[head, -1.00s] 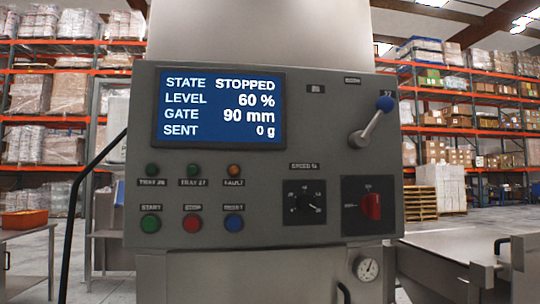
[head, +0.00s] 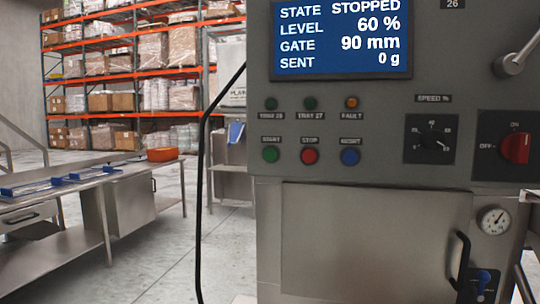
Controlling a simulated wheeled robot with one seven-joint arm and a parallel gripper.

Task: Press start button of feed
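The feed's grey control panel (head: 350,95) fills the upper right of the head view. Its green START button (head: 270,154) is at the lower left of the panel. The red STOP button (head: 310,156) and a blue button (head: 350,157) sit to its right. The blue display (head: 342,40) reads STATE STOPPED, LEVEL 60 %, GATE 90 mm, SENT 0 g. Above the buttons are two dark green lamps and an orange FAULT lamp (head: 351,102). A red rotary switch (head: 516,147) is at the right, its knob upright toward ON. My gripper is not in view.
A black cable or rail (head: 204,170) runs down left of the panel. Below the panel is a steel cabinet with a handle (head: 461,258) and a gauge (head: 494,221). Steel tables (head: 100,200) stand at left, one bearing an orange bin (head: 162,154). Floor (head: 165,260) between is clear.

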